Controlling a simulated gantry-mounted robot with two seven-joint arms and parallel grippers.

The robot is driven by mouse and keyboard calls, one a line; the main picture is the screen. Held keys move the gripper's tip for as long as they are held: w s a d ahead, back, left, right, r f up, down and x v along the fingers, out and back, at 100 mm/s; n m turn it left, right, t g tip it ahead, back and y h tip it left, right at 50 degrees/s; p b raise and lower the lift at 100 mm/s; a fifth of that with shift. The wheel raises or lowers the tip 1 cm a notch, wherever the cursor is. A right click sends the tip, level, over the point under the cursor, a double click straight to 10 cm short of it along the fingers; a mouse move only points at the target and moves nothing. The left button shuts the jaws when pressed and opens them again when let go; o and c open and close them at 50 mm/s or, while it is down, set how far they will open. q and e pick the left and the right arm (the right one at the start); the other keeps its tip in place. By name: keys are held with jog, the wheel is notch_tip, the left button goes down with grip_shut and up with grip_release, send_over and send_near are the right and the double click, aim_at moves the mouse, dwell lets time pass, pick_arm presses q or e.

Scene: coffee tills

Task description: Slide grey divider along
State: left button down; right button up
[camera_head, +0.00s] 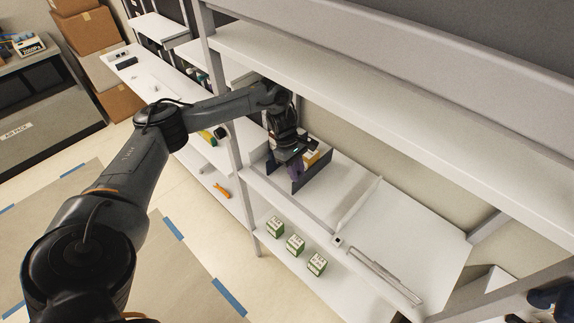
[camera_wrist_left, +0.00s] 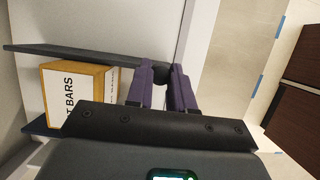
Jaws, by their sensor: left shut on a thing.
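The grey divider (camera_head: 312,171) stands upright across the white shelf (camera_head: 335,190) in the head view. It also shows in the left wrist view (camera_wrist_left: 80,54) as a long dark strip. Its near end runs between the purple fingers of my left gripper (camera_head: 296,172), also in the left wrist view (camera_wrist_left: 162,80). The gripper is shut on that end; its fingers partly hide it. A yellow-and-white box (camera_wrist_left: 75,92) lettered "T BARS" stands beside the divider, between it and a blue divider (camera_wrist_left: 38,126).
Right of the grey divider the shelf is bare up to a thin pale partition (camera_head: 357,204). A higher shelf (camera_head: 380,92) overhangs the back. Several green-and-white boxes (camera_head: 295,245) stand on the lower shelf. A post (camera_head: 236,170) rises left of the gripper.

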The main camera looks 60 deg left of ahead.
pick_arm(q)
jog(key=shift+s+a+b, duration=0.25)
jog(key=shift+a, duration=0.75)
jog(key=shift+s+a+b, duration=0.2)
jog(key=shift+s+a, duration=0.05)
jog(key=shift+a, duration=0.7)
jog(key=c, duration=0.9)
grip_release()
jog(key=shift+r, duration=0.15)
